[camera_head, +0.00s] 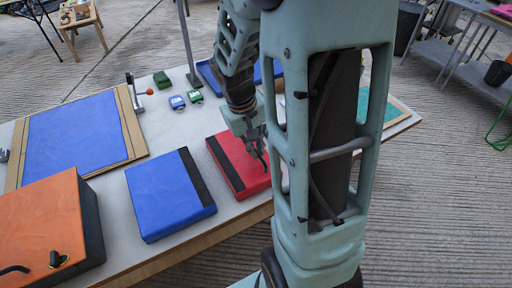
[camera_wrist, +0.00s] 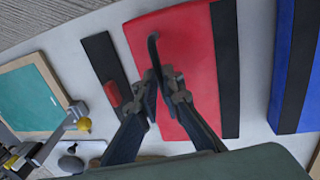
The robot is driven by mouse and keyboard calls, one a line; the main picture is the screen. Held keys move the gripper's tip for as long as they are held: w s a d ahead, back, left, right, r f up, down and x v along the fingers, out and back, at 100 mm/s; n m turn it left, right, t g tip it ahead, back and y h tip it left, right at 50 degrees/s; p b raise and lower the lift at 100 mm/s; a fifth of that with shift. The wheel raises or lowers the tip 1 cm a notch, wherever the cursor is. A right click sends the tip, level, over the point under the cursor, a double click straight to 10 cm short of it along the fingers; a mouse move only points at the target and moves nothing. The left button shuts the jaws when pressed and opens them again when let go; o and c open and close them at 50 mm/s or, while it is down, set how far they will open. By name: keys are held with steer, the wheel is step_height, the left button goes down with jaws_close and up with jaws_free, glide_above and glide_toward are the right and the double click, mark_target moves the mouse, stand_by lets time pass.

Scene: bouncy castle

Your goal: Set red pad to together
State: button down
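The red pad (camera_head: 236,162) lies on the white table, with a black strip along its left edge in the head view. It fills the middle of the wrist view (camera_wrist: 186,55), where that strip is on the right. A curved black piece, seemingly a handle (camera_wrist: 153,48), stands up from its left part. My gripper (camera_wrist: 164,84) is over the pad with its fingers close together at this piece; whether they grip it is unclear. A separate black strip (camera_wrist: 103,62) lies left of the pad in the wrist view, across a narrow white gap.
A blue pad (camera_head: 165,193) lies left of the red pad, and an orange block (camera_head: 42,225) is nearer the front left. A large blue board (camera_head: 72,135) lies behind them. A green board (camera_wrist: 30,97) and a small red piece (camera_wrist: 112,93) show in the wrist view.

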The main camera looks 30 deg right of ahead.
mark_target(238, 170)
stand_by(0.3)
steer(key=a, duration=0.6)
steer(key=shift+s+b, duration=0.1)
steer(key=shift+b, duration=0.3)
steer(key=c, duration=2.1)
jaws_free()
steer(key=r+p, duration=0.3)
steer(key=r, duration=0.1)
steer(key=a+r+p, duration=0.1)
steer(key=r+p, duration=0.2)
steer(key=r, duration=0.1)
steer(key=a+r+p, duration=0.1)
steer(key=r+p, duration=0.2)
steer(key=r, duration=0.1)
steer(key=shift+a+r, duration=0.1)
steer(key=shift+a, duration=0.1)
